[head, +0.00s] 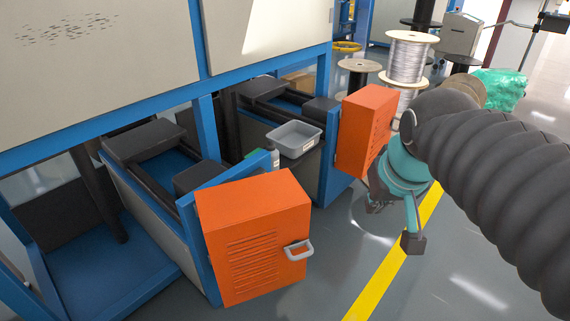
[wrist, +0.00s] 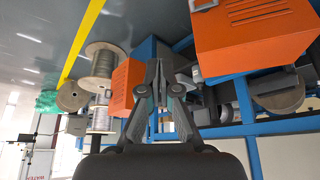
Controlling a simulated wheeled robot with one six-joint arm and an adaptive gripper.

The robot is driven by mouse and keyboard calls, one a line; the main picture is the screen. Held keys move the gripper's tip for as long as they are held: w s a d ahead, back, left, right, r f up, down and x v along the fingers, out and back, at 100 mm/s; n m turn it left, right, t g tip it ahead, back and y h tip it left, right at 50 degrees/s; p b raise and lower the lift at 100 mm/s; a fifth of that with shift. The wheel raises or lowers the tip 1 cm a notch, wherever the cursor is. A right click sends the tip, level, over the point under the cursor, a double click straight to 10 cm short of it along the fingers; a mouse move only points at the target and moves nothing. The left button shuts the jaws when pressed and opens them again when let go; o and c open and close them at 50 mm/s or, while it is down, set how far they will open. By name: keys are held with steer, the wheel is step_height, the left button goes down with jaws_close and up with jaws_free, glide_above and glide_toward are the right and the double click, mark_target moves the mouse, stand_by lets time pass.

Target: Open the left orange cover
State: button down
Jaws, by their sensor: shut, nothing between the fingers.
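The left orange cover (head: 255,240) is a box with a slotted front and a grey handle (head: 298,250) on its right side. It sits at the front of the near blue frame. In the wrist view the larger orange cover (wrist: 255,32) is at the upper right, with part of its handle (wrist: 203,5) at the top edge. My gripper (head: 376,204) is right of this cover in the head view, apart from it and partly hidden by my arm. In the wrist view my gripper (wrist: 155,78) has its fingers together, empty, and pointing between the two covers.
A second orange cover (head: 363,130) stands farther back, close to my arm; it also shows in the wrist view (wrist: 125,88). A grey bin (head: 294,139) sits between the covers on the machine. Wire spools (head: 408,60) stand behind. Floor right of the left cover is clear around a yellow line (head: 392,275).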

steer(key=w+a+f+n+g+b, duration=0.1)
steer(key=w+a+b, duration=0.1)
steer(key=w+a, duration=0.55)
steer(key=w+a+f+n+y+b, duration=0.15)
steer(key=w+a, duration=0.35)
steer(key=w, duration=0.6)
steer(key=w+a+n+g+b, duration=0.1)
steer(key=w+a+n+b, duration=0.15)
steer(key=w+a, duration=0.55)
step_height(320, 180, down, 10)
steer(key=w+d+m+b, duration=0.1)
steer(key=d+b, duration=0.1)
steer(key=b, duration=0.1)
steer(key=shift+r+b, duration=0.2)
steer(key=shift+b, duration=0.2)
steer(key=shift+d, duration=0.15)
